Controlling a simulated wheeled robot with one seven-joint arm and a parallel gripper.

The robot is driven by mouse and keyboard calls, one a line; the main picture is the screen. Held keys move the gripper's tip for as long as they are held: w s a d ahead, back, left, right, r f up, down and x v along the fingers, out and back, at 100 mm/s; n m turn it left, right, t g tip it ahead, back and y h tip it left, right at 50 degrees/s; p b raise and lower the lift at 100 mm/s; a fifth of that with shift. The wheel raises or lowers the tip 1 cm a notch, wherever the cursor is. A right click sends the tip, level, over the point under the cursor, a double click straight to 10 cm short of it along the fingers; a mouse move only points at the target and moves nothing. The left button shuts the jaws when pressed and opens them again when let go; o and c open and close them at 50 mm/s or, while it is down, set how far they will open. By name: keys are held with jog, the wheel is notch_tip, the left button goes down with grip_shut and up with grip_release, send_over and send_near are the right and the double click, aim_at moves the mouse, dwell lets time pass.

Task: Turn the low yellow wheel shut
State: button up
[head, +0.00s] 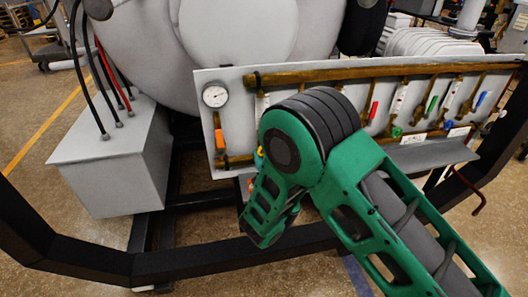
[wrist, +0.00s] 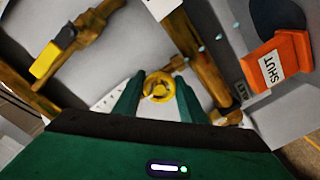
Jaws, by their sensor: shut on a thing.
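The low yellow wheel (wrist: 158,86) is a small round handwheel on a brass fitting, seen in the middle of the wrist view. My gripper (wrist: 158,98) has a green finger on each side of it and is shut on the wheel. The wheel's face and hub show between the fingers; its lower edge is close to my gripper's dark body. In the head view my green arm covers the fingertips and most of the wheel's surroundings.
An orange block marked SHUT (wrist: 278,63) stands right of the wheel. A yellow-handled lever (wrist: 50,58) is at upper left. The pale panel (head: 232,90) carries a gauge (head: 215,96), brass pipes and several coloured levers. A black frame bar (head: 190,264) runs in front.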

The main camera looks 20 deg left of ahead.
jog(key=shift+s+f, duration=0.15)
jog(key=shift+f, duration=0.1)
jog(key=o, duration=1.1)
jog(key=shift+c, duration=0.2)
jog(key=shift+r, duration=0.1)
jog(key=v, duration=1)
jog(key=shift+s, duration=0.2)
jog(key=shift+d, duration=0.15)
